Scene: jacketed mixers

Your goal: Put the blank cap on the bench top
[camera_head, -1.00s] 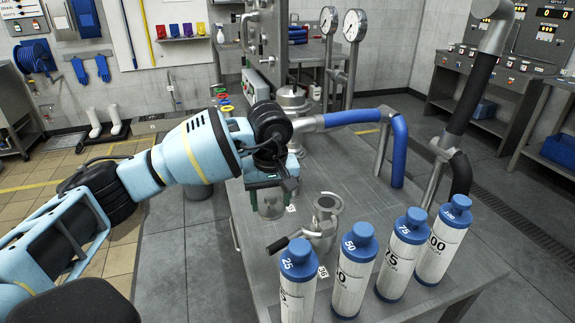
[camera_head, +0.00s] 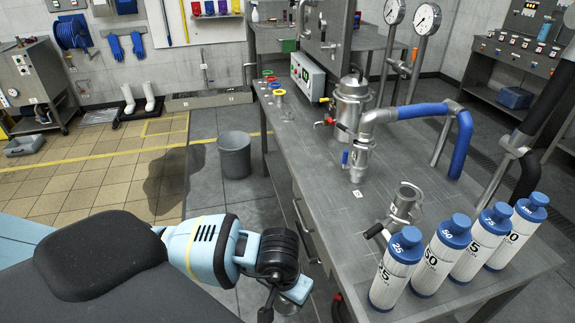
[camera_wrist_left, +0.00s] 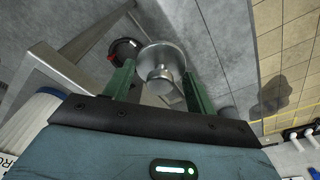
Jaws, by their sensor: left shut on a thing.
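The blank cap (camera_wrist_left: 172,57) is a round grey metal disc with a short stub, seen in the left wrist view. My left gripper (camera_wrist_left: 157,76) is shut on it, with a green finger on either side. In the head view my left gripper (camera_head: 284,299) hangs off the left edge of the bench, low in the picture. The cap cannot be made out clearly there. The grey steel bench top (camera_head: 325,190) lies to the right of the gripper. My right gripper is not in view.
Blue-capped bottles (camera_head: 445,255) stand at the bench's near right end, beside a metal fitting with a black handle (camera_head: 403,207). A steel vessel (camera_head: 350,105) and blue-sleeved pipe (camera_head: 460,145) stand behind. The bench's left middle is bare. A grey bin (camera_head: 234,155) stands on the floor.

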